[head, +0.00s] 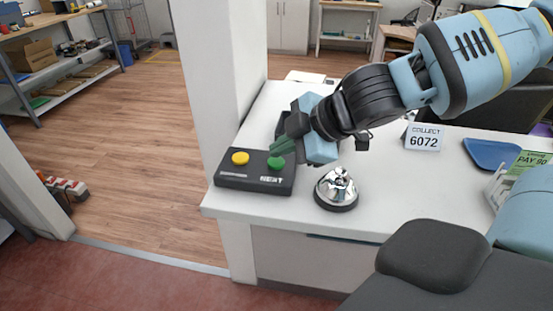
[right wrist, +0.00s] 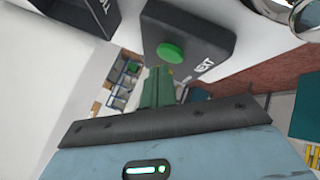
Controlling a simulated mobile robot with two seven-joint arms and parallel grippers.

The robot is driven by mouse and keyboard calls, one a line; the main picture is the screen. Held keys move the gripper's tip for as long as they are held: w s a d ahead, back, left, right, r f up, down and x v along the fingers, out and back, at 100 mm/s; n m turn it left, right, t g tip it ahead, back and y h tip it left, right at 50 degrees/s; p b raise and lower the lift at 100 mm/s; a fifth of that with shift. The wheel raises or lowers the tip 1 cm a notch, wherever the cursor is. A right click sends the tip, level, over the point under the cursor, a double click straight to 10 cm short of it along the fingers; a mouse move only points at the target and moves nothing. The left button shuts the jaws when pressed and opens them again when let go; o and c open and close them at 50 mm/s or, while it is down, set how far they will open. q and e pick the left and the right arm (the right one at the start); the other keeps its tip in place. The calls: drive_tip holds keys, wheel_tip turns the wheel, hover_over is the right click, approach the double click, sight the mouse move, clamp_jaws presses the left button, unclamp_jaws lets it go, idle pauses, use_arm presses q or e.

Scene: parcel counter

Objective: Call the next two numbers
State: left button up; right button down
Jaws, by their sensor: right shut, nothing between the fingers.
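A black button box (head: 255,173) sits on the white counter near its left front corner. It has a yellow button (head: 240,158) and a green button (head: 276,163) above the word NEXT. My right gripper (head: 277,146) is shut and empty, its green fingertips just above and behind the green button. In the right wrist view the shut fingers (right wrist: 158,88) point at the green button (right wrist: 170,52) on the box (right wrist: 192,28); I cannot tell whether they touch it. A white sign (head: 423,137) reads COLLECT 6072. My left gripper is not in view.
A silver bell (head: 337,189) on a black base stands right of the box, near the counter's front edge. A blue tray (head: 492,153) and a green PAY card (head: 526,162) are at the right. The white counter (head: 385,200) is clear right of the bell.

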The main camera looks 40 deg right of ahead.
sight(282, 163)
drive_tip(key=shift+f, duration=0.1)
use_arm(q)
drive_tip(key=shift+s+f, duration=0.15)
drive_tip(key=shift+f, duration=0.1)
use_arm(e)
drive_tip(key=shift+f, duration=0.4)
use_arm(q)
drive_tip(key=shift+b, duration=0.3)
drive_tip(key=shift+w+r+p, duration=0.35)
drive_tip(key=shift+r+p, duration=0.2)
use_arm(e)
drive_tip(key=shift+r, duration=0.5)
